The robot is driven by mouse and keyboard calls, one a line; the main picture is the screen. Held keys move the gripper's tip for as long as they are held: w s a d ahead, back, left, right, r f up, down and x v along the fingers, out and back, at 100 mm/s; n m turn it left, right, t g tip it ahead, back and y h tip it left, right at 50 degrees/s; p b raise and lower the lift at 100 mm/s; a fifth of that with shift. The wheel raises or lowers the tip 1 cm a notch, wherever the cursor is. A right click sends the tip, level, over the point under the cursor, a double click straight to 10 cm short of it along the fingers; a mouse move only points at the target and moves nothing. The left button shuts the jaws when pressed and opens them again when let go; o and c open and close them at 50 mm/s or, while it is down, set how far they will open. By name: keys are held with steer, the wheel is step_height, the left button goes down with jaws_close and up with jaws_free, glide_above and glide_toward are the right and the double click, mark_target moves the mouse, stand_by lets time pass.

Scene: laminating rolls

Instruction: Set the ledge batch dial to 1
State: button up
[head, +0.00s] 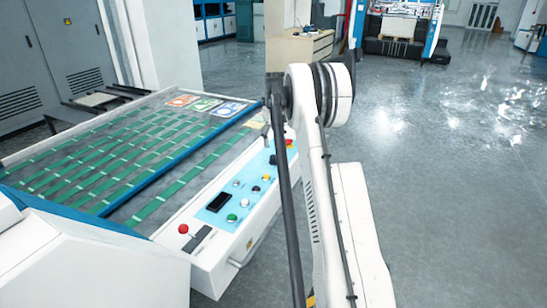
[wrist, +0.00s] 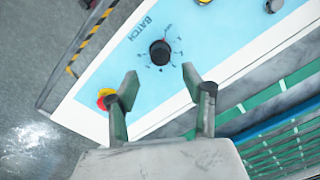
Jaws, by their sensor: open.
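The batch dial (wrist: 160,52) is a round black knob on the light-blue control panel (wrist: 215,45), beside the printed word BATCH. Small marks ring it, too small to read, and I cannot tell which one it points to. My gripper (wrist: 160,77) is open and empty, its two fingers spread on either side just below the dial in the wrist view, not visibly touching it. In the head view the dial (head: 273,159) is a small dark spot near the far end of the panel, close beside my arm.
A red-and-yellow button (wrist: 106,98) lies close to the left finger. The head view shows several coloured buttons and a dark display (head: 217,201) along the panel, beside the green-striped conveyor bed (head: 120,165). Open floor lies right.

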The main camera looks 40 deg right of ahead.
mark_target(274, 156)
step_height(274, 156, down, 8)
steer(key=shift+a+r, duration=0.1)
steer(key=shift+r, duration=0.1)
jaws_close()
stand_by(0.4)
steer(key=m+b, duration=0.2)
steer(key=m, duration=0.1)
steer(key=shift+f+m, duration=0.1)
steer(key=shift+m, duration=0.2)
steer(key=shift+m+b, duration=0.75)
steer(key=shift+m, duration=1.25)
